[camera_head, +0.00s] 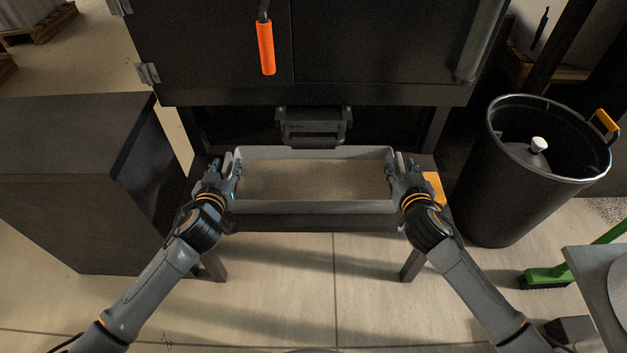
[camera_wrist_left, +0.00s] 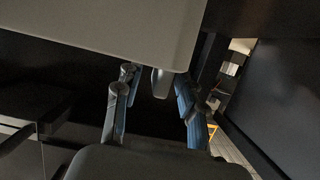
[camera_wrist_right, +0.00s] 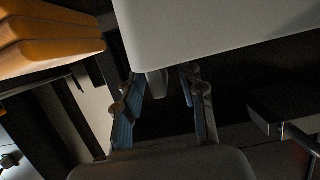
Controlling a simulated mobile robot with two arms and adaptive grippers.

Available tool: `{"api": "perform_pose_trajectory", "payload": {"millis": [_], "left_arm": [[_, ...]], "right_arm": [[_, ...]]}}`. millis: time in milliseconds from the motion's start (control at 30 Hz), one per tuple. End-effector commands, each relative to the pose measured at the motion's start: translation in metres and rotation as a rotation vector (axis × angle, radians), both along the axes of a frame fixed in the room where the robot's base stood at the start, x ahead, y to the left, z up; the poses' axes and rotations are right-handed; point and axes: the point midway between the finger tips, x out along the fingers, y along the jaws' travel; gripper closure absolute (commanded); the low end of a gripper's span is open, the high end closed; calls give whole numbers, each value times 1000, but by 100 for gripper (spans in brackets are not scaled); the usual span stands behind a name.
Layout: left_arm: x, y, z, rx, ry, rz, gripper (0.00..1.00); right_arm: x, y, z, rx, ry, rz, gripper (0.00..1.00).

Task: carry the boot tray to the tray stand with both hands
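The boot tray (camera_head: 315,207), a pale grey rectangular tray with a sandy brown layer inside, lies level on a dark low bench (camera_head: 300,222) in front of a black machine. My left gripper (camera_head: 228,172) is at the tray's left end. In the left wrist view its fingers (camera_wrist_left: 156,78) stand apart on either side of a small grey handle (camera_wrist_left: 161,84). My right gripper (camera_head: 403,170) is at the right end. In the right wrist view its fingers (camera_wrist_right: 162,78) also straddle a handle (camera_wrist_right: 157,84), with a gap visible. I cannot tell which thing is the tray stand.
The black machine (camera_head: 210,50) with an orange handle (camera_head: 266,47) rises behind the tray. A dark cabinet (camera_head: 70,140) stands left. A black bin (camera_head: 510,190) stands right, near a green brush (camera_head: 547,275) and a grey table corner (camera_head: 590,270). The floor in front is clear.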

Motion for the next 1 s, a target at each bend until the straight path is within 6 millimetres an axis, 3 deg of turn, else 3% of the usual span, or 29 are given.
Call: {"api": "perform_pose_trajectory", "payload": {"millis": [200, 500, 700, 1000], "left_arm": [[14, 0, -4, 0, 0, -1, 60], [15, 0, -5, 0, 0, -1, 60], [14, 0, -5, 0, 0, -1, 100], [14, 0, -5, 0, 0, -1, 100]], "right_arm": [[14, 0, -4, -1, 0, -1, 60], [15, 0, -5, 0, 0, 0, 60], [14, 0, -4, 0, 0, 0, 100], [14, 0, -4, 0, 0, 0, 100]]}}
